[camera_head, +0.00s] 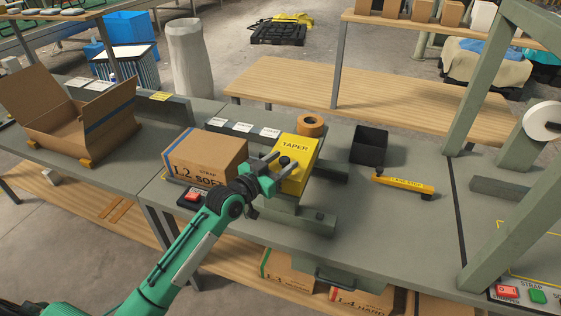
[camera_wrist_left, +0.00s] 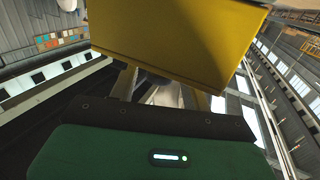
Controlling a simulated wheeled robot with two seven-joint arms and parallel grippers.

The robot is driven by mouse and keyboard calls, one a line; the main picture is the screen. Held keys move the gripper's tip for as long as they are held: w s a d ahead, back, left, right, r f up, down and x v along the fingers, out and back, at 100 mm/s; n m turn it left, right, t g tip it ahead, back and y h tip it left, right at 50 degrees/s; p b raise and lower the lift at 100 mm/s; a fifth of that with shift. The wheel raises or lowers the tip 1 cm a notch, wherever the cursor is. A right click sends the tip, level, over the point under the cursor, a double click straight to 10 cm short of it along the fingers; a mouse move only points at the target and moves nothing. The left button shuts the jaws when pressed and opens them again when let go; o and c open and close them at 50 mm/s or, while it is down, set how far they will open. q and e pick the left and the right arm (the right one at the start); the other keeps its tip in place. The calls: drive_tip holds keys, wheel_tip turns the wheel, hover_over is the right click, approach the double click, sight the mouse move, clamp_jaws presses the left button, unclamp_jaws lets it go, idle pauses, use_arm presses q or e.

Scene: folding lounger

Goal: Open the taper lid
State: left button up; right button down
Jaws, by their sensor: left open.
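The yellow taper lid (camera_head: 297,150), marked TAPER, lies on top of the grey-green taper machine (camera_head: 312,218) on the bench. A dark knob (camera_head: 285,161) shows at the lid's near left side. My left gripper (camera_head: 270,160) is open, with its fingers at that side of the lid, close to the knob. I cannot tell whether they touch it. In the left wrist view the yellow lid (camera_wrist_left: 175,40) fills the upper middle, in front of the fingers, and hides their tips. My right gripper is not in view.
A closed carton (camera_head: 205,160) stands just left of the taper, with a red button (camera_head: 192,196) before it. A tape roll (camera_head: 310,125) and a black bin (camera_head: 370,145) stand behind. A yellow bar (camera_head: 404,184) lies right. An open carton (camera_head: 75,110) is far left.

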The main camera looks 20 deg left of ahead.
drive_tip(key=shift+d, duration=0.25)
